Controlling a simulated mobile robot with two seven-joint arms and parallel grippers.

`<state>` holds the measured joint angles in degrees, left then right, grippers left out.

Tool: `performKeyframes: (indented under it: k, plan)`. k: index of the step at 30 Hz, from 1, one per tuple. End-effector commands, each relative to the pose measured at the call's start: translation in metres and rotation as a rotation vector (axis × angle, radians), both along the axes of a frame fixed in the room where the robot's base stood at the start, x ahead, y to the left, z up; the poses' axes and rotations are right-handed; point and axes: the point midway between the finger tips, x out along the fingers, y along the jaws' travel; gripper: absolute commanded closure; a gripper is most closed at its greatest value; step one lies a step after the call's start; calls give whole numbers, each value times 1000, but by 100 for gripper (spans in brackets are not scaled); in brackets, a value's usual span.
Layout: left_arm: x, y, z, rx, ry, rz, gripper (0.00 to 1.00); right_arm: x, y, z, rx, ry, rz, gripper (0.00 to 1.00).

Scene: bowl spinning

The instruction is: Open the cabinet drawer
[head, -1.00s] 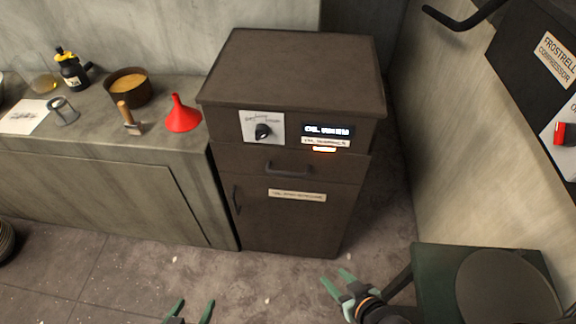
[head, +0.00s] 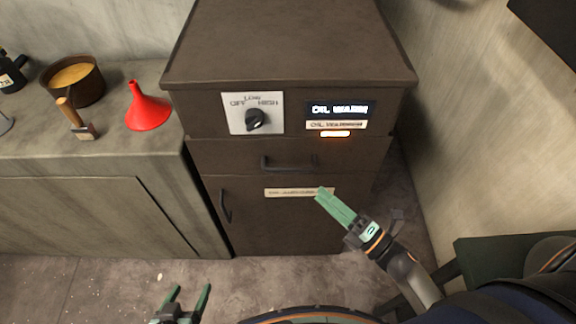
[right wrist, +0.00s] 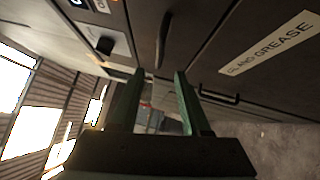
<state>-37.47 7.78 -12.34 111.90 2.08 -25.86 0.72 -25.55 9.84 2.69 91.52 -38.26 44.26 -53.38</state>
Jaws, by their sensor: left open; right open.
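The dark brown cabinet (head: 290,60) stands in the middle of the head view. Its drawer (head: 225,155) looks closed, with a dark bar handle (head: 290,163) across its front. In the right wrist view the drawer handle (right wrist: 162,40) shows just beyond the open fingers, roughly in line with the gap between them. My right gripper (head: 323,193) is open and empty, in front of the cabinet, below and right of the handle in the head view. Its green fingers (right wrist: 159,75) appear apart from the handle. My left gripper (head: 190,290) is open and empty, low over the floor.
Below the drawer is a door with a side handle (head: 225,206) and a label (head: 290,192). A knob (head: 257,120) and lit display (head: 341,109) sit above. A counter with a red funnel (head: 148,108) and pot (head: 75,80) stands left. A green surface (head: 500,247) is at right.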

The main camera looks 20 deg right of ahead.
Motion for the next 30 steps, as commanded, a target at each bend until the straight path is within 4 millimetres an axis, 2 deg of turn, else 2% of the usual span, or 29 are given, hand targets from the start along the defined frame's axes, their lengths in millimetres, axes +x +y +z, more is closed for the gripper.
performKeyframes:
  k: [9, 15, 21, 30]
  plan:
    - [-7, 2, 3, 3, 9, 4, 22, 56, 32, 11, 6, -2, 0, 53]
    - [-6, 5, 4, 5, 3, 9, 22, 84, 48, 15, 6, 1, -1, 53]
    - [-6, 7, 3, 7, 3, 11, 22, 96, 54, 16, 5, 2, -2, 53]
    - [-5, 7, 3, 8, 4, 12, 22, 97, 55, 16, 6, 3, -2, 54]
